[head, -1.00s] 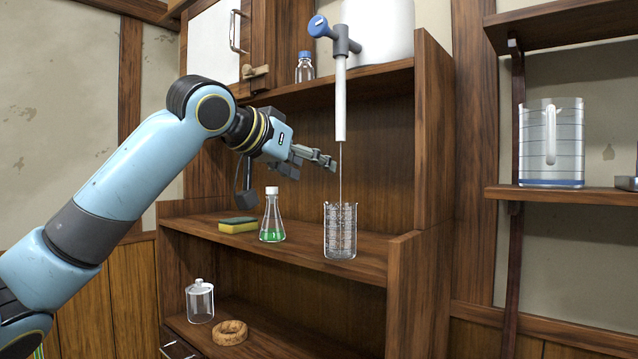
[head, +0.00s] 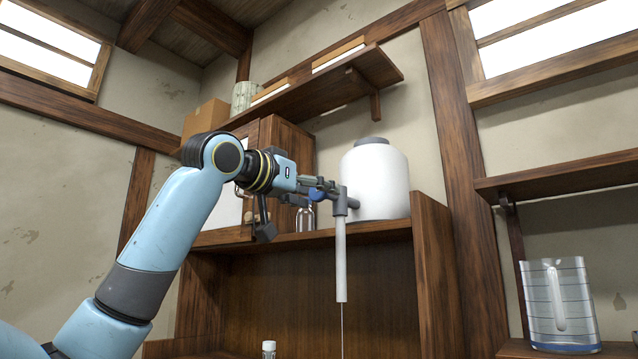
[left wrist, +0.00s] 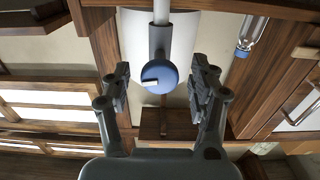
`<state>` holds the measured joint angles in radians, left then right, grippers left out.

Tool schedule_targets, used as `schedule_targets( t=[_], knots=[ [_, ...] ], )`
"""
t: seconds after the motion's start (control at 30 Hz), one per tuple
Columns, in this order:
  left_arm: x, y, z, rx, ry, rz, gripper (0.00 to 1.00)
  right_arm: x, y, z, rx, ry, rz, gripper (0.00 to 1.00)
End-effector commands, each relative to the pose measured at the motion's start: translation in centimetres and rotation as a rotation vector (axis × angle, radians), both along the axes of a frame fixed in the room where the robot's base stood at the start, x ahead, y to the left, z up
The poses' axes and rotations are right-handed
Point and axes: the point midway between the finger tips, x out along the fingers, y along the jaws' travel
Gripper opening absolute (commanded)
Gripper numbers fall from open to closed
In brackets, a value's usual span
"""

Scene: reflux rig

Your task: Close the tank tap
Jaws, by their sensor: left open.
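The white tank (head: 378,180) stands on the upper shelf. Its grey tap body (head: 341,202) has a blue knob (head: 318,194) on the left and a long white spout (head: 341,260) hanging down. A thin stream (head: 342,330) runs from the spout. My left gripper (head: 318,188) is open at the knob. In the left wrist view, the blue knob (left wrist: 160,74) with a white mark lies between the two spread fingers of my left gripper (left wrist: 161,82), with gaps on both sides. My right gripper is out of view.
A clear bottle (head: 305,217) stands on the upper shelf, close below my gripper. A wall shelf (head: 310,95) hangs above the tank. A measuring jug (head: 560,303) stands on the right shelf. A white-capped flask (head: 268,348) shows at the bottom edge.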

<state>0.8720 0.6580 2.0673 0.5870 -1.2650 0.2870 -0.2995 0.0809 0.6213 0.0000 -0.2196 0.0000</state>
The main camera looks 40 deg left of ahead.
Motion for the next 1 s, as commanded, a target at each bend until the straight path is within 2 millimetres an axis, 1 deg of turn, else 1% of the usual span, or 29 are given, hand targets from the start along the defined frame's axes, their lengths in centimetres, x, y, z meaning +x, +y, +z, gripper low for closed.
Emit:
schedule_targets(
  t=[0.03, 0.17, 0.43, 0.47, 0.9, 1.0],
  knots=[
    [0.58, -0.12, 0.14, -0.002, 0.001, -0.002, 0.61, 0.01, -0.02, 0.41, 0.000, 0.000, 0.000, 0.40],
    [1.36, -0.17, 0.03, 0.001, 0.000, -0.001, 0.61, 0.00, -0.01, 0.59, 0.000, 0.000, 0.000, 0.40],
    [1.51, -0.15, -0.08, 0.002, 0.000, 0.000, 0.61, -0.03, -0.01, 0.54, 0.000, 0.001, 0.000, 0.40],
    [1.50, -0.15, -0.08, 0.002, 0.000, 0.000, 0.58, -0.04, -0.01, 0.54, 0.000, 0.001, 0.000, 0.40],
    [1.48, -0.15, -0.06, 0.002, 0.000, 0.000, 0.01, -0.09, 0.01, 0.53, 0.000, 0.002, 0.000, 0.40],
    [1.47, -0.15, -0.08, 0.002, 0.000, 0.000, 0.00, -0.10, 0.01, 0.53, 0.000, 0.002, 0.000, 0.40]
  ],
)
